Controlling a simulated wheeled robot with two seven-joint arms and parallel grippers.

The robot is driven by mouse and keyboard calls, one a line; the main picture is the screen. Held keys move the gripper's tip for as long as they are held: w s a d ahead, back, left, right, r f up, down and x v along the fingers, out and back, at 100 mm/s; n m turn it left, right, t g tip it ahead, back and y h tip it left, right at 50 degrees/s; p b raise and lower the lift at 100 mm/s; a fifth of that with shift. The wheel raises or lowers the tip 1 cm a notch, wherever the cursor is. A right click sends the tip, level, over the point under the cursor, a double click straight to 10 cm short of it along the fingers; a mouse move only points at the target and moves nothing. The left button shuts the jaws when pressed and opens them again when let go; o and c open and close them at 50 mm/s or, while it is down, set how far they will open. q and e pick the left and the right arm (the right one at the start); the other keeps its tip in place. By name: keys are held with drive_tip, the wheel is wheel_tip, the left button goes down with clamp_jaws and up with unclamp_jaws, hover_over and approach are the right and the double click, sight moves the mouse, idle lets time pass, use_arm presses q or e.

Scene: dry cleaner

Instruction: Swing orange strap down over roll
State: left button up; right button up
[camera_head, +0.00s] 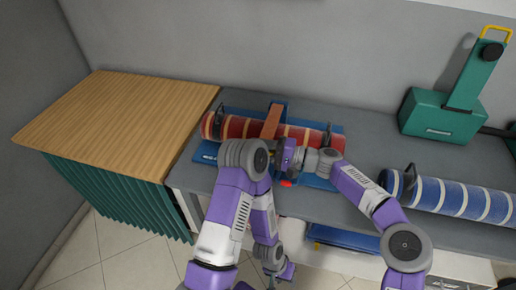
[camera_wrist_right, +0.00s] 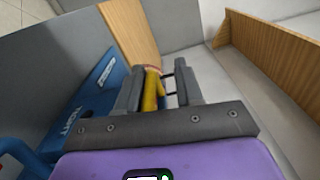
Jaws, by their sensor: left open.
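A red and cream striped roll (camera_head: 235,127) lies in a blue cradle (camera_head: 205,152) on the grey counter. The orange strap (camera_head: 272,121) crosses over the middle of the roll; its near end is partly hidden by my arms. My right gripper (camera_head: 287,156) is at the near side of the roll, by the strap's near end. In the right wrist view a yellow-orange piece (camera_wrist_right: 151,92) is between its fingers; whether they press on it I cannot tell. My left gripper (camera_head: 284,273) is open, low in front of the counter, away from the strap.
A wooden-topped unit (camera_head: 120,112) with green pleated sides stands left. A blue striped roll (camera_head: 450,197) lies on the counter at right, with a green machine (camera_head: 442,116) behind it. Black upright brackets (camera_head: 327,137) rise beside the red roll. A red knob (camera_head: 286,184) is at the cradle's front.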

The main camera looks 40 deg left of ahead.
drive_tip(key=p+v, duration=0.1)
drive_tip(key=v, duration=0.6)
drive_tip(key=shift+d+p, duration=0.3)
drive_tip(key=shift+p, duration=0.05)
drive_tip(key=shift+w, duration=0.1)
drive_tip(key=v, duration=0.8)
drive_tip(key=shift+d, duration=0.35)
idle(0.4)
drive_tip(key=shift+f, duration=0.1)
idle(0.5)
